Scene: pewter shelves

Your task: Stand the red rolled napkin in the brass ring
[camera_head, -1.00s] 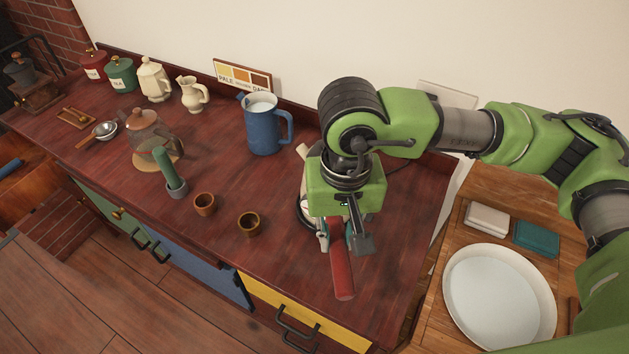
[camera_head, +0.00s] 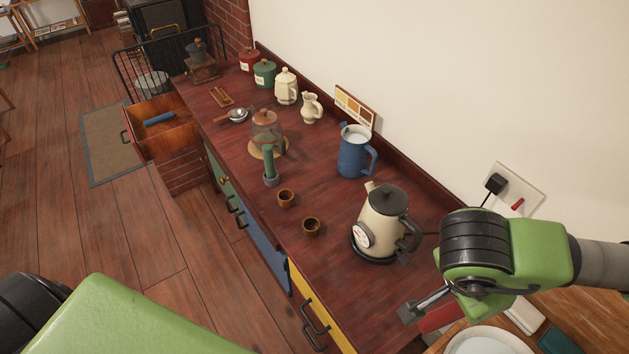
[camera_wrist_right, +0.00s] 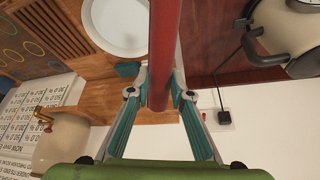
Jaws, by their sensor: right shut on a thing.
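The red rolled napkin (camera_wrist_right: 164,45) is held between the fingers of my right gripper (camera_wrist_right: 160,95). In the head view, part of the napkin (camera_head: 438,318) shows beneath my right wrist, near the counter's right end. The brass ring (camera_head: 311,228), a small dark yellowish cup-like ring, stands empty on the counter near its front edge, well left of my right gripper. A similar, redder copper-coloured ring (camera_head: 286,199) stands just beyond it. A green rolled napkin (camera_head: 269,160) stands upright in a grey ring (camera_head: 271,180). My left gripper is not in view.
A cream kettle (camera_head: 380,222) stands between the brass ring and my right arm. A blue jug (camera_head: 352,155) and a glass teapot (camera_head: 266,130) stand farther back. The counter in front of the kettle is clear. A white plate (camera_head: 490,343) lies at lower right.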

